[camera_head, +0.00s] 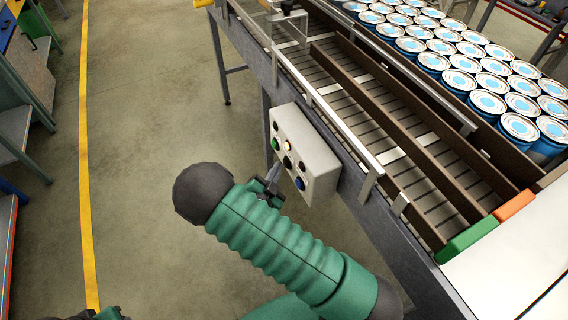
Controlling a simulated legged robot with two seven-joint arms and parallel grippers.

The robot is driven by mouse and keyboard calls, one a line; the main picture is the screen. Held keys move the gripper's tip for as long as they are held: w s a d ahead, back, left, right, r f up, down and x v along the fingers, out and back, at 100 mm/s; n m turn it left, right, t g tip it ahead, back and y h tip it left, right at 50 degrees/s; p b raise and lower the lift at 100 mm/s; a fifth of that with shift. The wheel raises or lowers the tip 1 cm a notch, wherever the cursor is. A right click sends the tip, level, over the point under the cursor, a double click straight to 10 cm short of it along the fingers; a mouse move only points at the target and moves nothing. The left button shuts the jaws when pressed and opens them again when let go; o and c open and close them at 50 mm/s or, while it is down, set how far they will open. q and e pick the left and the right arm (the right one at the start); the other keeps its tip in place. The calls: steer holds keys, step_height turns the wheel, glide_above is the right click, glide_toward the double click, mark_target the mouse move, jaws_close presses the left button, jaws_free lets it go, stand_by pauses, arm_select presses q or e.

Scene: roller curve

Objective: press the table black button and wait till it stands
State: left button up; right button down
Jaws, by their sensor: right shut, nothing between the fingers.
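A pale grey control box (318,146) is fixed to the side of the conveyor frame, with several coloured buttons on its face. A black button (287,162) sits low in the middle of that face, near a green button (275,144), a yellow one (287,145) and a blue one (300,184). My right gripper (273,178) is shut and empty, close to the lower left of the box. I cannot tell whether its tips touch the box. A small part of my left gripper (108,314) shows at the bottom edge; its fingers are not clear.
A roller conveyor (400,165) with brown rails runs along the right. Several blue-and-white cans (460,80) stand in rows behind it. Green (468,238) and orange (514,205) blocks sit at its near end. The floor to the left is clear, with a yellow line (86,160).

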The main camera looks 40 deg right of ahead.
steer(key=shift+w+a, duration=0.15)
steer(key=shift+a, duration=0.45)
steer(key=shift+w+a, duration=0.2)
steer(key=shift+a, duration=0.6)
steer(key=shift+w+a, duration=0.15)
steer(key=shift+a, duration=0.7)
steer(key=shift+w+a, duration=0.2)
steer(key=shift+a, duration=0.6)
steer(key=shift+w, duration=0.1)
